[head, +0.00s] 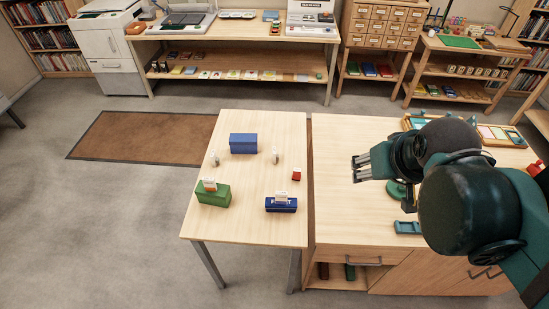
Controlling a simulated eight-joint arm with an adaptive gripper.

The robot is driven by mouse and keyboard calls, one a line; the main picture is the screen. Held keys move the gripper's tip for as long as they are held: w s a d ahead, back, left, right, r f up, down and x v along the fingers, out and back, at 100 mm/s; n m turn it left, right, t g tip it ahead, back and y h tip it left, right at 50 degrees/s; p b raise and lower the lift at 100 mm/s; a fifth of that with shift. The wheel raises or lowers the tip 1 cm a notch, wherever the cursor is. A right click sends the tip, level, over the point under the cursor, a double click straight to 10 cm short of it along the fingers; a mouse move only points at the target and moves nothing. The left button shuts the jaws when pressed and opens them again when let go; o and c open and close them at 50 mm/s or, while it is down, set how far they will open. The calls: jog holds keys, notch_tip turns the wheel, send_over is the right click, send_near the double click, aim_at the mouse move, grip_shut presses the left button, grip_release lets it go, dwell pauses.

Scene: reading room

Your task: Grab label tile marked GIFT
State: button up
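Several small label-like tiles are on the light wooden table (250,225). A white tile (281,197) is at the dark blue box (281,207). A red-and-white tile (296,173) stands at the right edge. Two pale small pieces, a left one (215,158) and a right one (275,156), stand farther back. The lettering is too small to read, so I cannot tell which is marked GIFT. My gripper (355,169) is open and empty, to the right of these, above the wooden cabinet.
A larger blue box (243,144) stands at the back of the table. The wooden cabinet (335,215) adjoins on the right, with trays (500,134) at its back. A brown mat (145,137) lies on the floor. The table's front is clear.

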jog(key=w+a+n+g, duration=0.1)
jog(key=w+a+n, duration=0.2)
jog(key=w, duration=0.4)
jog(key=w+a+n+g, duration=0.1)
jog(key=w+a+n, duration=0.15)
jog(key=w, duration=0.55)
jog(key=n+g+b, duration=0.2)
jog(key=n+g, duration=0.1)
jog(key=n, duration=0.5)
send_over(275, 150)
jog(key=s+d, duration=0.5)
jog(key=d, duration=0.3)
notch_tip(275, 150, down, 18)
jog(key=f, duration=0.1)
jog(key=w+a+f+n, duration=0.1)
jog(key=a+f, duration=0.1)
jog(key=f, duration=0.2)
jog(key=w+a+f+n+g, duration=0.1)
jog(key=w+a+f, duration=0.1)
jog(key=f, duration=0.3)
jog(key=w+a+f+n+b, duration=0.1)
jog(key=w+a+f+n, duration=0.1)
jog(key=f, duration=0.3)
jog(key=shift+w+a+g, duration=0.1)
jog(key=shift+a+g, duration=0.2)
jog(key=shift+a, duration=0.55)
jog(key=shift+a+f, duration=0.2)
jog(key=shift+f, duration=0.25)
jog(key=shift+f, duration=1.25)
jog(key=shift+f, duration=0.15)
